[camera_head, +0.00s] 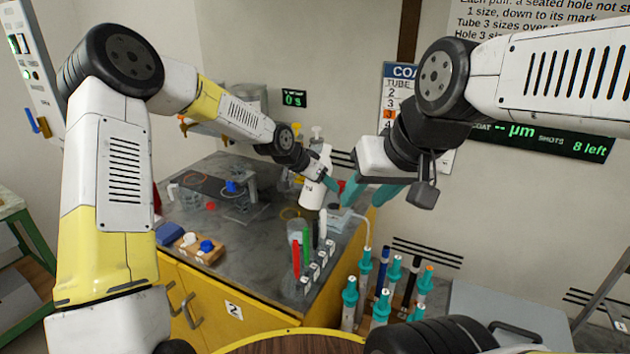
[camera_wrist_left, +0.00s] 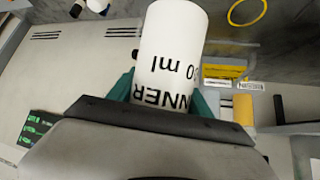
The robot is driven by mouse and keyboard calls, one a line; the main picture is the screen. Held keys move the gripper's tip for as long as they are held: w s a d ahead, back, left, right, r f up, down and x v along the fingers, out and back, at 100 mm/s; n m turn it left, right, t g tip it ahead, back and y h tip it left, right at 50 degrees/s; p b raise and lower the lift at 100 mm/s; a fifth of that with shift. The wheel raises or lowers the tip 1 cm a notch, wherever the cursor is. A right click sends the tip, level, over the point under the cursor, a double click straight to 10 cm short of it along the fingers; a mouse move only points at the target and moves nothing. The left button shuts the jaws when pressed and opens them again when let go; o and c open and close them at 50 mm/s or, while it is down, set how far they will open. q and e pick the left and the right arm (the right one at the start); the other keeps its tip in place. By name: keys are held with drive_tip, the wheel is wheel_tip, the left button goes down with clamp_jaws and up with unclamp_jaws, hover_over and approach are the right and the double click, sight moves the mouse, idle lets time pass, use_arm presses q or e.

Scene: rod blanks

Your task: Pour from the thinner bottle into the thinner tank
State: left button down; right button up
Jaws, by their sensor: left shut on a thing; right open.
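A white bottle (camera_head: 312,197) is in the grasp of my left gripper (camera_head: 328,184) above the dark bench top. In the left wrist view the bottle (camera_wrist_left: 176,50) carries upside-down black lettering, "NNER" and "0 ml", and the teal fingers (camera_wrist_left: 165,92) sit on both sides of it. Its mouth and base are hard to make out. My right gripper (camera_head: 368,192) is open and empty, to the right of the bottle. Clear vessels (camera_head: 240,200) stand on the bench left of the bottle, one with a blue part; I cannot tell which is the thinner tank.
A wooden block (camera_head: 201,248) with white and blue knobs sits at the front left. Teal-capped rods (camera_head: 366,262) stand right of the bench. A yellow ring (camera_wrist_left: 247,12) lies on the bench.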

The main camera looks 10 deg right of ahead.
sight(324, 148)
use_arm(q)
drive_tip(key=shift+w+d+r+t+h, duration=0.25)
drive_tip(key=shift+r+t+h, duration=0.3)
drive_tip(key=shift+r, duration=1.1)
drive_tip(key=shift+w+d+r+t+h, duration=0.15)
drive_tip(key=shift+r+t+h, duration=0.4)
drive_tip(key=shift+r, duration=1.1)
drive_tip(key=shift+w+d+r+t+h, duration=0.25)
drive_tip(key=shift+r+h, duration=0.45)
drive_tip(key=shift+r, duration=0.95)
drive_tip(key=shift+s, duration=0.1)
